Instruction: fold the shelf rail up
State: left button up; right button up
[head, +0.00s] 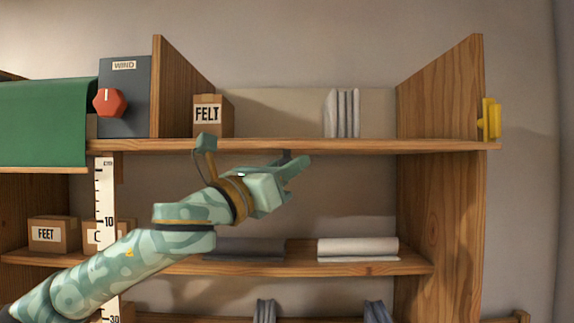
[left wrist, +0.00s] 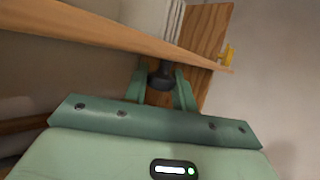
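The shelf rail appears to be the long wooden strip (head: 380,147) along the front of the top shelf. It lies level and reaches past the right side panel; it also crosses the left wrist view (left wrist: 115,32). A dark knob (left wrist: 162,76) sits under it, and a bit of it shows in the head view (head: 287,155). My left gripper (left wrist: 160,88) has one finger on each side of the knob, very close to it. I cannot tell whether they press on it. It also shows just below the strip in the head view (head: 294,167). My right gripper is out of view.
A yellow catch (head: 490,119) is on the right side panel, just above the strip's end. A FELT box (head: 208,117) and upright grey sheets (head: 342,113) stand on the top shelf. A white measuring strip (head: 105,200) hangs at left. Rolls (head: 357,247) lie on the lower shelf.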

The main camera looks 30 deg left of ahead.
aim_at(283, 149)
pick_arm(q)
jog(key=shift+c, duration=1.2)
